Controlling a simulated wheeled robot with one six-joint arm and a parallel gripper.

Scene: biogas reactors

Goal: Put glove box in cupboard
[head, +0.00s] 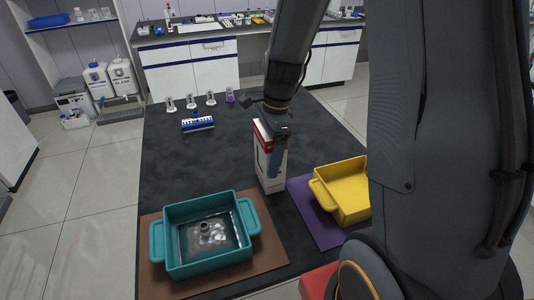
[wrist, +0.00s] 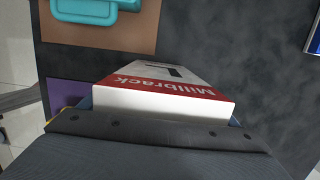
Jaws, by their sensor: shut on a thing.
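A white and red box (head: 269,160), which appears to be the glove box, stands upright at the table's middle right in the head view. In the wrist view the box (wrist: 165,85) shows the word "Millbrack" on a red band. My gripper (head: 275,133) is at the top of the box and shut on it. The gripper's fingers are largely hidden in the wrist view. I cannot tell whether the box's base touches the table. No open cupboard is clearly in view; white cabinets (head: 190,78) stand along the back wall.
A teal bin (head: 208,269) on a brown mat (head: 271,250) stands at the front left. A yellow bin (head: 345,205) on a purple mat (head: 303,190) is right of the box. Several small flasks (head: 191,102) and a blue-and-white rack (head: 198,124) stand toward the back. The table's left middle is clear.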

